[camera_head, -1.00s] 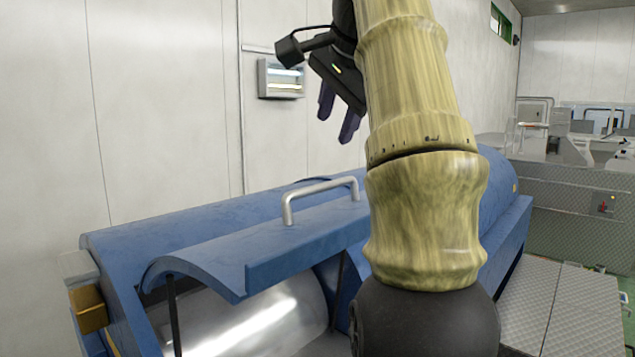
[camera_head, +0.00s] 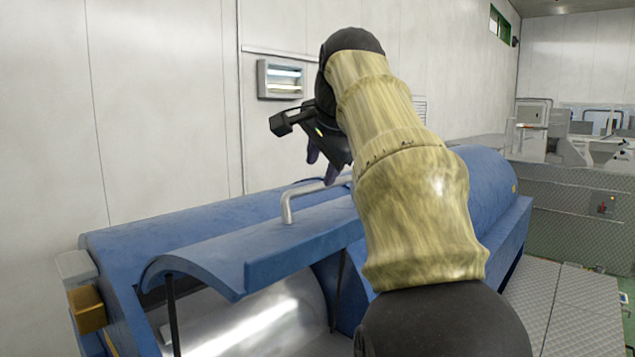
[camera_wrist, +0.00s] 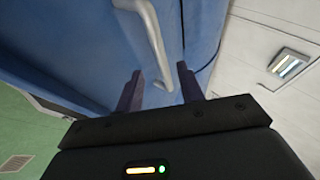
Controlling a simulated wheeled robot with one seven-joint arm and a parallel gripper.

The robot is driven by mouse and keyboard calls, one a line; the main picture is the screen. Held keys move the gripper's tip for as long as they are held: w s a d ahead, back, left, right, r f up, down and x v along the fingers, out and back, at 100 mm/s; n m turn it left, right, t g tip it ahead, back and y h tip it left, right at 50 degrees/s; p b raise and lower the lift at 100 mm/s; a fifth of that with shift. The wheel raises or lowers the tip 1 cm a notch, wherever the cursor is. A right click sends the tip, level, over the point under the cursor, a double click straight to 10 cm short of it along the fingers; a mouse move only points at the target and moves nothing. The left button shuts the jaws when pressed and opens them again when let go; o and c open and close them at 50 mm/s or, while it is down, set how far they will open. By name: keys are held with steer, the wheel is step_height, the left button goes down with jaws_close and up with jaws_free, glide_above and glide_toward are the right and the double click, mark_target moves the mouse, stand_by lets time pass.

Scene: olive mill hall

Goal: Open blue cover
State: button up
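The blue cover (camera_head: 300,238) is a curved panel on a long blue machine, with a silver bar handle (camera_head: 287,206) on top. Its near edge stands raised, with dark rods below it and a shiny metal drum showing underneath. My gripper (camera_head: 322,172) is above the handle's far end, partly hidden behind my arm.
The blue machine body (camera_head: 140,240) runs along a pale panel wall. A small wall box (camera_head: 280,80) hangs behind it. A yellow-brown block (camera_head: 87,308) sits at the machine's left end. Metal plate flooring (camera_head: 550,300) and a grey panel are at the right.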

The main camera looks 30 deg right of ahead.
mark_target(316, 186)
steer(key=x, duration=0.5)
steer(key=shift+w+f, duration=0.1)
steer(key=shift+f, duration=0.05)
jaws_close()
